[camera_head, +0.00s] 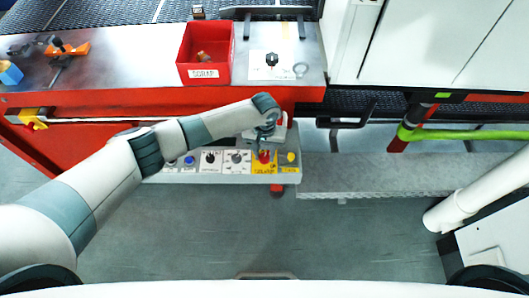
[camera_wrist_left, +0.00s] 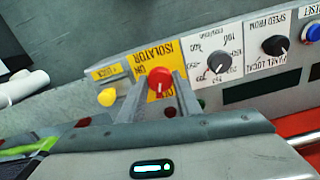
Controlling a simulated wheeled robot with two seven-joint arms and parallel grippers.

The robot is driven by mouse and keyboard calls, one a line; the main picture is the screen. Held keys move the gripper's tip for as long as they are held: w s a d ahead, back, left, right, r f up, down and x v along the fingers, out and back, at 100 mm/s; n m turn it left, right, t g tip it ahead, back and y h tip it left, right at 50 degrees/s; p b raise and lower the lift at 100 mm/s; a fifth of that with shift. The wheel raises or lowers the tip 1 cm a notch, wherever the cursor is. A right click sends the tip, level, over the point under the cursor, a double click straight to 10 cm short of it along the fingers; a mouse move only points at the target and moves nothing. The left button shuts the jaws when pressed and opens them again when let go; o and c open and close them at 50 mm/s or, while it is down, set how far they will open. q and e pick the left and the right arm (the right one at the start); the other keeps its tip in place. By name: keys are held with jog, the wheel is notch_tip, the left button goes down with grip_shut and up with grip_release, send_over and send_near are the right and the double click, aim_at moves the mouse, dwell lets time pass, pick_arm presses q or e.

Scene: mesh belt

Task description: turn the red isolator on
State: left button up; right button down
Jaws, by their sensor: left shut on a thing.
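The red isolator knob (camera_wrist_left: 160,78) sits on a yellow plate (camera_wrist_left: 147,62) lettered ISOLATOR in the left wrist view. In the head view the red knob (camera_head: 264,156) shows at the right part of the control panel, just below my left gripper (camera_head: 268,143). In the left wrist view the two fingers of my left gripper (camera_wrist_left: 160,86) stand on either side of the knob and are shut on it. The fingers hide part of the plate, so I cannot read the knob's setting clearly. My right gripper is out of view.
A yellow button (camera_wrist_left: 107,97) is close beside the isolator. A black dial (camera_wrist_left: 219,62) and a second black knob (camera_wrist_left: 275,45) are on the other side. A red SCRAP bin (camera_head: 206,73) stands on the bench behind. Floor in front is clear.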

aim_at(264, 157)
pick_arm(q)
jog(key=m, duration=0.3)
jog(key=shift+m+p, duration=0.3)
jog(key=shift+m, duration=0.1)
jog(key=m, duration=0.3)
jog(key=shift+m, duration=0.3)
jog(key=m, duration=0.6)
jog(key=shift+m, duration=0.3)
jog(key=o, duration=1.1)
jog(key=shift+c, duration=0.2)
notch_tip(264, 157, up, 18)
jog(key=b, duration=0.3)
jog(key=shift+f, duration=0.25)
jog(key=shift+f, duration=0.1)
